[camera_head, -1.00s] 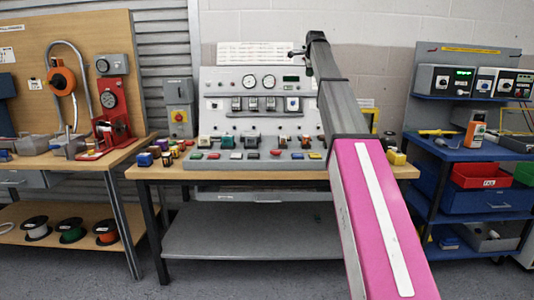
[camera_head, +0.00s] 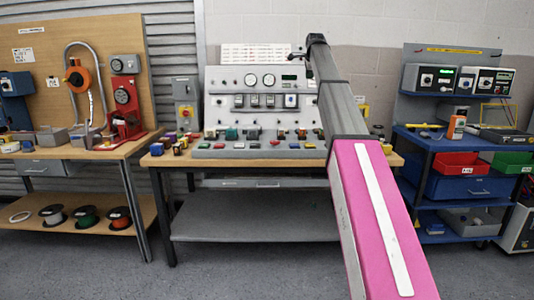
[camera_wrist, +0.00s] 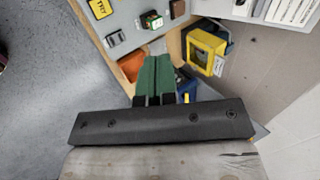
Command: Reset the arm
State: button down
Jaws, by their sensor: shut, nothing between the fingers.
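My arm (camera_head: 375,210), with a pink link and a grey link, reaches from the lower right up across the bench in the head view. My gripper (camera_head: 298,55) is small and dark at its far end, in front of the upper part of the grey control panel (camera_head: 225,87). In the wrist view my gripper (camera_wrist: 154,62) shows two green fingers side by side, shut with nothing between them. Beyond the fingers are the panel's edge, a yellow box (camera_wrist: 206,50) and an orange bin (camera_wrist: 131,66).
The panel stands on a wooden bench (camera_head: 165,160) with small coloured blocks at its left. A left bench (camera_head: 100,154) holds a red press (camera_head: 125,105) and spools below. A blue cart (camera_head: 425,140) with bins stands at right. Grey floor (camera_head: 250,270) is clear in front.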

jog(key=s+f+n+g, duration=0.1)
jog(key=s+f+n, duration=0.3)
jog(key=f, duration=0.9)
jog(key=s+f+n+g, duration=0.1)
jog(key=s+f, duration=0.6)
jog(key=f, duration=0.6)
jog(key=s+f+n+g, duration=0.1)
jog(key=s+f+n, duration=0.3)
jog(key=f, duration=1)
jog(key=s+f+n+g, duration=0.2)
jog(key=s+f+n, duration=0.2)
jog(key=s+f, duration=0.9)
jog(key=s+a+f+n+g, duration=0.1)
jog(key=s+f+n, duration=0.3)
jog(key=s+f, duration=0.9)
jog(key=s+g, duration=0.1)
jog(key=s, duration=0.7)
jog(key=shift+s+a+f+n, duration=0.25)
jog(key=shift+s+n, duration=0.05)
jog(key=shift+n, duration=0.1)
